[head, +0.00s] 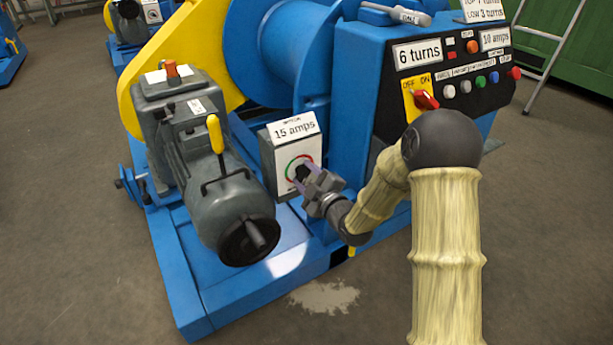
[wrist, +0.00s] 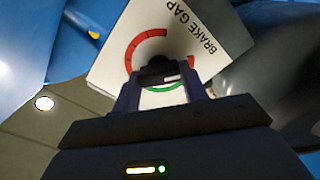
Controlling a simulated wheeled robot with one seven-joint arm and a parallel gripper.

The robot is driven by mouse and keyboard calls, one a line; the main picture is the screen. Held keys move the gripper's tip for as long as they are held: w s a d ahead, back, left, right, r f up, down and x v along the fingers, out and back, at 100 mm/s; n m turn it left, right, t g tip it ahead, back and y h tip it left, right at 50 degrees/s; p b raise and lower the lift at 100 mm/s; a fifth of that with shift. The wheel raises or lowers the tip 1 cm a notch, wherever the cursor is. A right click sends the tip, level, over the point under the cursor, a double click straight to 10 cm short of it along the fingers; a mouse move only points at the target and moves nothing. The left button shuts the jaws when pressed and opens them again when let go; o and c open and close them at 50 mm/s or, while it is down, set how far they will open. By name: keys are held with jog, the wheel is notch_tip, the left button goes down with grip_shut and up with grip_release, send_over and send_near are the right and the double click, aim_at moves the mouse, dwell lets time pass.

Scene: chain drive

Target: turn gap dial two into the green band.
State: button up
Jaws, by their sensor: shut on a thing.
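The gap dial (wrist: 146,38) is on a white plate lettered "BRAKE GAP" in the wrist view, with red arcs and a green arc around a black knob (wrist: 158,72). In the head view, the dial (head: 291,164) is on the front of a grey box below a "15 amps" label. My gripper (head: 303,177) is at the dial. In the wrist view, my gripper (wrist: 160,88) is shut on the knob, one finger each side. A small white mark shows on the knob; its exact pointing is unclear. The green arc is partly hidden behind knob and fingers. No dial number is readable.
A grey motor (head: 215,180) with a yellow-handled lever (head: 215,134) stands left of the box. A blue control cabinet (head: 350,100) with a red switch (head: 426,100) and several buttons is to the right. Open floor (head: 70,270) lies at left.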

jog(key=shift+m, duration=0.3)
jog(key=m+p, duration=0.2)
jog(key=m, duration=0.1)
jog(key=shift+r+m, duration=0.1)
jog(key=shift+m, duration=0.3)
jog(key=m+p, duration=0.3)
jog(key=m, duration=0.1)
jog(key=shift+d+m, duration=0.15)
jog(key=shift+m, duration=0.15)
jog(key=m+p, duration=0.2)
jog(key=m, duration=0.2)
jog(key=shift+w+p, duration=0.1)
jog(key=shift+p, duration=0.3)
jog(key=shift+d+m+p, duration=0.1)
jog(key=shift+m+p, duration=0.85)
jog(key=shift+m, duration=0.85)
jog(key=shift+f, duration=0.2)
jog(key=o, duration=1)
jog(key=shift+r, duration=0.1)
